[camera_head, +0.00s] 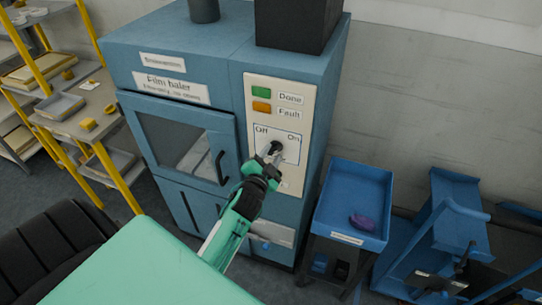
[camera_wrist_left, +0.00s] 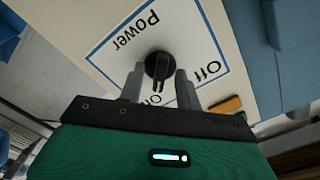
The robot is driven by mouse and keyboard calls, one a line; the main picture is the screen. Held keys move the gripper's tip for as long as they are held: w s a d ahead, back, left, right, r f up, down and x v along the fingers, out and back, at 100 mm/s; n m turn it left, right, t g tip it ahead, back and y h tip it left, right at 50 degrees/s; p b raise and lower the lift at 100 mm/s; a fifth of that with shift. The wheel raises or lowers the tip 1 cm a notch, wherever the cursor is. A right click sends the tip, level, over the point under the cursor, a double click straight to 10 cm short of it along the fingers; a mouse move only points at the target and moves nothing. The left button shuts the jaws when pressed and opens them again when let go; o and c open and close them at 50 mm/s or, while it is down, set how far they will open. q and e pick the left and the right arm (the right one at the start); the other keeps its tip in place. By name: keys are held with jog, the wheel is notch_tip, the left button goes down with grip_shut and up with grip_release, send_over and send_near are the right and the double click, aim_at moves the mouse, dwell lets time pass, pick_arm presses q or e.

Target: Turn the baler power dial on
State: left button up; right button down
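The baler power dial is a round black knob (camera_head: 276,148) with a raised grip bar, on the cream control panel (camera_head: 310,110) of the blue film baler (camera_head: 225,60). In the left wrist view the knob (camera_wrist_left: 158,66) has its bar pointing down the picture, toward the partly hidden "On" label (camera_wrist_left: 154,100); "Off" (camera_wrist_left: 207,70) is to the right. My left gripper (camera_head: 270,158) is at the dial. In the wrist view its fingers (camera_wrist_left: 159,84) stand on either side of the bar with gaps, so it looks open. My right gripper is not in view.
Green "Done" (camera_head: 261,92) and orange "Fault" (camera_head: 262,107) lamps sit above the dial. The baler's windowed door (camera_head: 185,140) with a black handle is left of the panel. A blue tray cart (camera_head: 352,205) holding a purple item stands at right. Yellow-framed shelves (camera_head: 75,110) are at left.

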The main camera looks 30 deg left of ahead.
pick_arm(q)
jog(key=shift+s, duration=0.1)
jog(key=shift+s+d+f, duration=0.1)
jog(key=shift+s, duration=0.2)
jog(key=b+v, duration=0.4)
jog(key=v, duration=0.9)
jog(key=shift+d, duration=0.1)
